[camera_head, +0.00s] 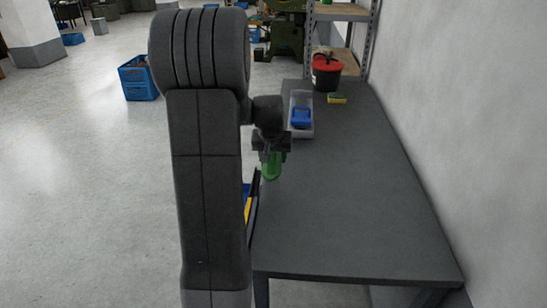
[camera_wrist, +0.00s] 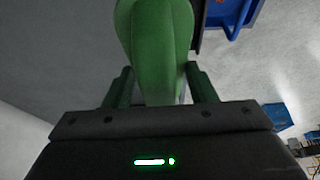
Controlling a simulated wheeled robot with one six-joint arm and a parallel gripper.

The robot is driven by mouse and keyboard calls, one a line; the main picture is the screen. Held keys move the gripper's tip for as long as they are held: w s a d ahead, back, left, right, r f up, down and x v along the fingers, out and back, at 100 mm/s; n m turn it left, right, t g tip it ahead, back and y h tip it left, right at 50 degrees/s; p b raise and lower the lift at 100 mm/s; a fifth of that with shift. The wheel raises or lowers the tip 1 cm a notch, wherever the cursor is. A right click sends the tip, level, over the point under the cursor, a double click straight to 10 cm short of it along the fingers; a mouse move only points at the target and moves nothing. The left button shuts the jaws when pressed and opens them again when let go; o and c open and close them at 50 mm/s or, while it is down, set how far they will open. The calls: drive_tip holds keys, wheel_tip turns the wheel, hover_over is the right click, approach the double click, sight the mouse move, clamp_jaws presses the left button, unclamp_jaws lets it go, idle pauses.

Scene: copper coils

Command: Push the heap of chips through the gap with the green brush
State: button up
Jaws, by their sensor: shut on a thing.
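My gripper (camera_head: 271,152) is shut on the green brush (camera_head: 272,168) and holds it near the left edge of the grey table (camera_head: 350,190). In the wrist view the brush's rounded green handle (camera_wrist: 155,45) runs up between the two fingers of my gripper (camera_wrist: 162,88). The brush's bristles cannot be made out. I cannot make out the heap of chips or the gap in either view. My arm hides part of the area left of the table.
A clear bin (camera_head: 301,128) with a blue item, a black-and-red bucket (camera_head: 326,74) and a yellow-green sponge (camera_head: 337,98) stand at the table's far end. A yellow-and-black thing (camera_head: 250,208) shows at the left edge. A wall (camera_head: 470,120) bounds the right. The middle is clear.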

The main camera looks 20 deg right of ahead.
drive_tip(key=shift+r+p, duration=0.55)
drive_tip(key=shift+r, duration=0.55)
